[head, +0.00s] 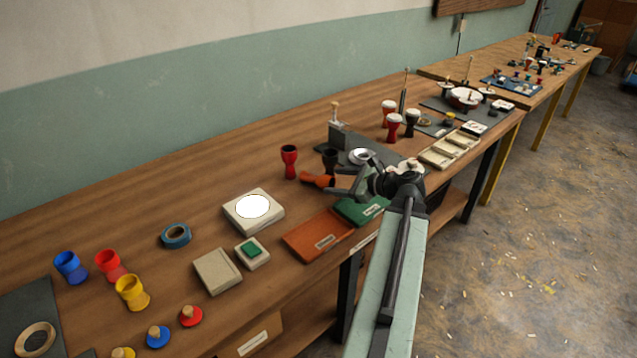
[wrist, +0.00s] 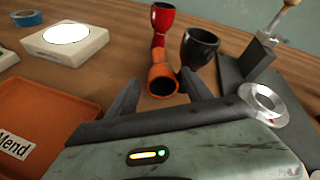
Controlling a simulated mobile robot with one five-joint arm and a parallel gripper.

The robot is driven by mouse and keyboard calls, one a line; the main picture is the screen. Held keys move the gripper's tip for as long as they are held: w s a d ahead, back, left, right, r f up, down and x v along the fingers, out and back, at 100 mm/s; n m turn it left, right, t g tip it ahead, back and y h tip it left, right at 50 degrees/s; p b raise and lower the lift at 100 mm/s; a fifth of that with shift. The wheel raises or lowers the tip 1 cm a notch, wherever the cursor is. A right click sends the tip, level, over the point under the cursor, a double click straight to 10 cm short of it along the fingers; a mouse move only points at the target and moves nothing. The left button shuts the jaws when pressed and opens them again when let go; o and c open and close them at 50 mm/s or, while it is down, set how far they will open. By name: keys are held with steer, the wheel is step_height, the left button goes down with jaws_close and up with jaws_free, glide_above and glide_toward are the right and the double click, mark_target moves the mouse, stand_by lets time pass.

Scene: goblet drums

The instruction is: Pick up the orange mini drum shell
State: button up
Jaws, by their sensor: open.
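The orange mini drum shell (head: 318,180) lies on its side on the wooden table. In the wrist view the orange shell (wrist: 162,79) turns its open mouth toward the camera. My gripper (head: 340,187) is open and empty just in front of it. In the wrist view its two dark fingers (wrist: 158,92) stand to either side of the shell's mouth, with the shell between or just beyond their tips; I cannot tell which. A red shell (head: 289,161) stands upright behind it, and a black shell (wrist: 199,47) stands close at its right.
An orange tray (head: 318,234) labelled "Mend" and a green tray (head: 362,211) lie at the table's front edge. A dark fixture (wrist: 258,55) stands right of the black shell. A white-topped box (head: 254,211) is at left. Bare table lies behind the red shell.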

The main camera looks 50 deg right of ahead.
mark_target(323, 176)
steer(key=b+x, duration=0.1)
steer(key=x, duration=0.5)
steer(key=shift+b, duration=0.4)
steer(key=shift+s, duration=0.1)
steer(key=c, duration=1.1)
steer(key=shift+r, duration=0.1)
steer(key=shift+r+p, duration=0.75)
steer(key=shift+p, duration=0.1)
steer(key=s, duration=0.4)
steer(key=shift+d+f, duration=0.2)
steer(key=shift+d, duration=0.05)
step_height(323, 176, up, 14)
steer(key=p, duration=1.3)
steer(key=shift+p, duration=0.3)
steer(key=shift+c, duration=0.2)
steer(key=shift+f, duration=0.1)
